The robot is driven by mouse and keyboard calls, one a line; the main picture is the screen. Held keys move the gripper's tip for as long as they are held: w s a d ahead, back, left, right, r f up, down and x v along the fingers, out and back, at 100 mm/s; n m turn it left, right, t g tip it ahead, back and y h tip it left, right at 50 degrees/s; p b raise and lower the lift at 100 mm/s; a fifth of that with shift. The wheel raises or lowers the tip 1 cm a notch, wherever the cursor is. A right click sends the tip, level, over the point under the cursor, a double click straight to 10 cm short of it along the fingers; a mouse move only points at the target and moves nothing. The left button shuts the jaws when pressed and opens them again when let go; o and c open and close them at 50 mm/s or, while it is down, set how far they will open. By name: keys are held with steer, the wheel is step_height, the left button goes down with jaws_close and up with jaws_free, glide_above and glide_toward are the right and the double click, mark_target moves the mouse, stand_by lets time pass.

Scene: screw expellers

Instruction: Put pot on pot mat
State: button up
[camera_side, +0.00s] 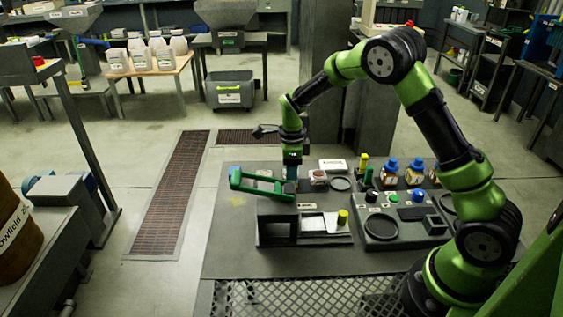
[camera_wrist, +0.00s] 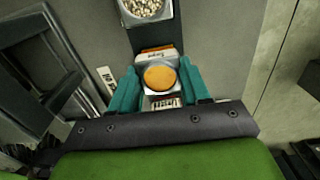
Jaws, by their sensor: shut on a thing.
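My gripper (camera_wrist: 157,88) has two teal fingers closed on opposite sides of a small pale pot (camera_wrist: 160,92) with a round orange top or contents and printed labels. In the side view my gripper (camera_side: 291,172) points down over the back left of the grey work table, and the pot in it cannot be made out. A dark round mat (camera_side: 340,184) lies to the right of my gripper, apart from it. I cannot tell for certain that it is the pot mat.
A small labelled pot (camera_side: 318,178) stands between my gripper and the round mat. A green frame (camera_side: 262,185) is close on the left. Blue-capped bottles (camera_side: 391,171) and a control panel (camera_side: 390,228) stand to the right. A pot of pale pellets (camera_wrist: 143,9) shows ahead in the wrist view.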

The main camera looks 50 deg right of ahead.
steer(key=shift+f, duration=0.15)
steer(key=o, duration=1.2)
steer(key=shift+c, duration=0.2)
steer(key=s+a+r+n+t+y, duration=0.1)
steer(key=s+r+n, duration=0.1)
steer(key=r, duration=0.7)
steer(key=s+a+r+n+t, duration=0.1)
steer(key=s+r+n, duration=0.15)
steer(key=r, duration=0.65)
steer(key=s+a+r+n+t, duration=0.2)
steer(key=s+a+n, duration=0.1)
steer(key=s+n, duration=0.6)
steer(key=s+a+r+n+t+y, duration=0.1)
steer(key=s+a+r+n+t, duration=0.1)
steer(key=s+n, duration=0.7)
steer(key=shift+s+a+t, duration=0.3)
steer(key=shift+a+t, duration=0.3)
steer(key=shift+a, duration=0.4)
steer(key=shift+r+n, duration=0.15)
steer(key=shift+n, duration=0.1)
